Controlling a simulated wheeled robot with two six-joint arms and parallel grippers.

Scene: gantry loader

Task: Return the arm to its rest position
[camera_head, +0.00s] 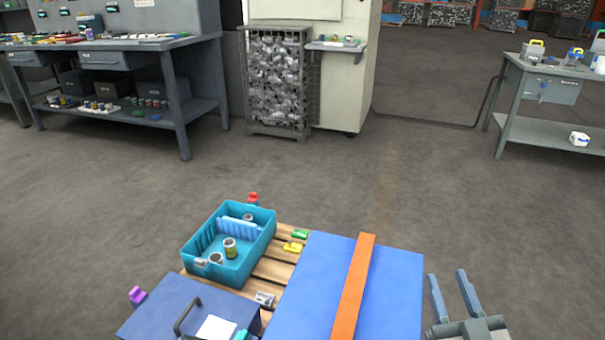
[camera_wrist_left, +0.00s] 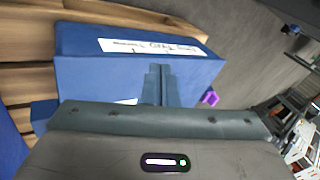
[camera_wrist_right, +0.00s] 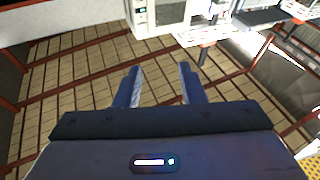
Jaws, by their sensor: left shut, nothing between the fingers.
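My right gripper (camera_head: 452,294) shows at the lower right of the head view, beside the right edge of the blue panel. Its two fingers stand apart with nothing between them; the right wrist view also shows them spread and empty (camera_wrist_right: 160,85).
A pallet (camera_head: 272,270) bears a teal crate (camera_head: 240,275) with cans, a blue box with a black handle (camera_head: 160,310), and a blue panel (camera_head: 395,290) under an orange strip (camera_head: 353,290). Workbenches stand at back left (camera_head: 120,45) and right (camera_head: 545,75).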

